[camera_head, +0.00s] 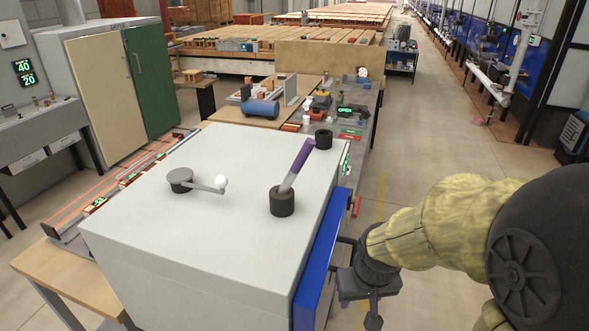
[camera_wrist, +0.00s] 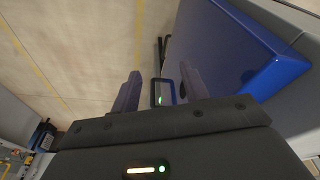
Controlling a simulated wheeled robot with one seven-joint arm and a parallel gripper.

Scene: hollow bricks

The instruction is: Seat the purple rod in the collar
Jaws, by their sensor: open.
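The purple rod (camera_head: 302,155) has a pale grey lower part and leans to the upper right on top of the white cabinet. Its lower end is in the mouth of the front black collar (camera_head: 282,203); how deep it goes is hidden. A second black collar (camera_head: 323,138) stands farther back, beyond the rod's purple end. My gripper (camera_head: 373,302) is low, to the right of the cabinet and below its top, away from the rod. In the wrist view its two fingers (camera_wrist: 160,88) are apart with nothing held between them.
The white cabinet (camera_head: 200,217) carries a crank with a white knob (camera_head: 221,181). A blue panel (camera_head: 322,262) is on the cabinet's right side, close to my gripper; it also shows in the wrist view (camera_wrist: 225,45). A cluttered bench (camera_head: 275,122) stands behind.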

